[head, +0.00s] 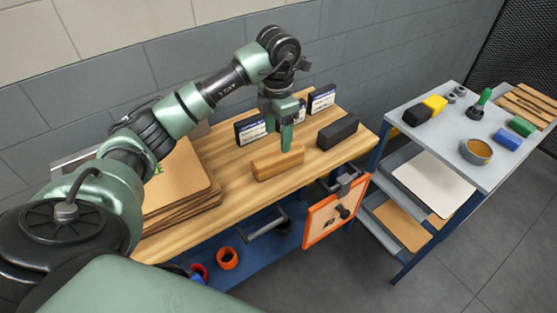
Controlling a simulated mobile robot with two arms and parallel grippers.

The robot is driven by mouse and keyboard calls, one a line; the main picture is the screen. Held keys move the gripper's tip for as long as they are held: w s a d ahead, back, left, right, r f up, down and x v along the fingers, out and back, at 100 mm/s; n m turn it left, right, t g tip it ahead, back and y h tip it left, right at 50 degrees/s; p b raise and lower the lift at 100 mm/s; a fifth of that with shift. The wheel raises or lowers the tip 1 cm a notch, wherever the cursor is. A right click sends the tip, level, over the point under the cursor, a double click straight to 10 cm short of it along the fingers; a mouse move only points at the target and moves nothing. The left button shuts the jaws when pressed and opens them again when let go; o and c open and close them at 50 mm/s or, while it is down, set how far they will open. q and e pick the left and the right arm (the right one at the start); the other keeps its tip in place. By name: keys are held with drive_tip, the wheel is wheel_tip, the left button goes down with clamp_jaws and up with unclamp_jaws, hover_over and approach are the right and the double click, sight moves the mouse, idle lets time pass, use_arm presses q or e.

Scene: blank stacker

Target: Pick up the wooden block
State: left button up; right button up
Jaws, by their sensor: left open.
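The wooden block (270,166) is a light tan bar lying on the wooden workbench (228,180), near its front edge. My left gripper (287,146) points down at the block's right end. From this angle I cannot tell whether its fingers are beside the block or just above it. The left gripper is open, and nothing shows held in it. My right gripper is not in the head view.
A dark block (338,133) lies right of the wooden block, with small labelled boxes (250,129) behind. Stacked brown sheets (178,180) cover the bench's left. A grey cart (450,140) with tools stands at right. An orange panel (336,210) hangs at the bench front.

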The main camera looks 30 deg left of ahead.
sight(279, 153)
use_arm(q)
drive_tip(key=f+p, duration=0.1)
drive_tip(key=f, duration=0.1)
drive_tip(key=f+p, duration=0.1)
drive_tip(key=f, duration=0.3)
drive_tip(key=shift+s+d+f+p, duration=0.15)
drive_tip(key=shift+s+d+p, duration=0.2)
drive_tip(key=shift+s+p, duration=0.05)
drive_tip(key=shift+f, duration=0.35)
drive_tip(key=shift+w+r, duration=0.1)
clamp_jaws()
